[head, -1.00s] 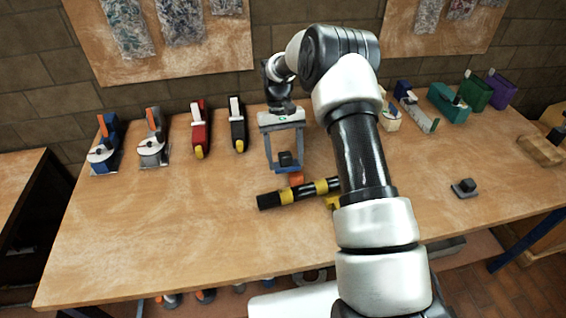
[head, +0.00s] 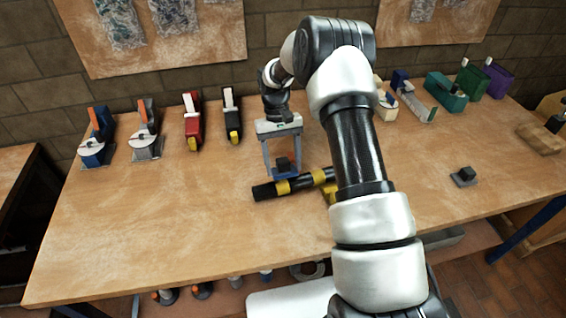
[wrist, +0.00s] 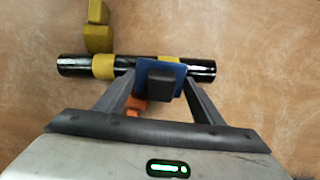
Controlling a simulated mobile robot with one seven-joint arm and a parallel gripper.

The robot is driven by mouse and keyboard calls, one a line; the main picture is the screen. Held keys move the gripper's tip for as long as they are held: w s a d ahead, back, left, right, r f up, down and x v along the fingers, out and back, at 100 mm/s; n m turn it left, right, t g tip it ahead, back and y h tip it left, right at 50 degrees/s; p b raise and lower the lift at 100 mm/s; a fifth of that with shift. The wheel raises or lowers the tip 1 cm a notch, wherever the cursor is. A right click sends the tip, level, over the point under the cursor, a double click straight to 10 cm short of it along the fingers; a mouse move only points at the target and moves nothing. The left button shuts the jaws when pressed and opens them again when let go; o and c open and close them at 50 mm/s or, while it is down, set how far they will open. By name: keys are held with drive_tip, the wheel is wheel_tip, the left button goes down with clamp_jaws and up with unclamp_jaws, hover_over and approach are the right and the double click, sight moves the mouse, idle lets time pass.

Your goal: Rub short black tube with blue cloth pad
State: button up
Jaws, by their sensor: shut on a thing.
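The short black tube (head: 263,192) with yellow bands lies level above the bench top, in the middle of the head view. In the wrist view the tube (wrist: 75,67) runs left to right. My gripper (head: 284,167) is shut on the dark grip block of the blue cloth pad (head: 282,177). In the wrist view the blue pad (wrist: 146,72) overlaps the tube right of its middle. It looks to be on or just over the tube; I cannot tell if they touch. The pad's underside is hidden.
A yellow block (wrist: 98,38) stands at the tube in the wrist view. A small orange piece (wrist: 133,107) shows below the tube. Several clamps and tools line the bench's back edge. A small dark block (head: 465,176) sits at right. The left bench top is clear.

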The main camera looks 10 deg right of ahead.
sight(260, 186)
drive_tip(key=shift+b+x, duration=0.55)
drive_tip(key=shift+x, duration=0.45)
idle(0.3)
drive_tip(key=shift+s+a+r, duration=0.1)
drive_tip(key=shift+a, duration=0.9)
drive_tip(key=shift+s+a, duration=0.1)
drive_tip(key=shift+a, duration=0.95)
drive_tip(key=shift+s+a+b, duration=0.1)
drive_tip(key=shift+a+b, duration=0.05)
drive_tip(key=shift+a, duration=0.8)
drive_tip(key=shift+s+a+b, duration=0.15)
drive_tip(key=shift+a, duration=0.8)
drive_tip(key=shift+f, duration=0.25)
drive_tip(key=shift+w+d+r, duration=0.1)
drive_tip(key=shift+w+d, duration=0.05)
drive_tip(key=shift+d, duration=1.2)
drive_tip(key=shift+w+d+r, duration=0.1)
drive_tip(key=shift+w+d, duration=0.05)
drive_tip(key=shift+d, duration=1.2)
drive_tip(key=shift+w+d+r, duration=0.1)
drive_tip(key=shift+w+d, duration=0.05)
drive_tip(key=shift+d, duration=1.15)
drive_tip(key=shift+p+v, duration=1.45)
drive_tip(key=shift+v, duration=1.5)
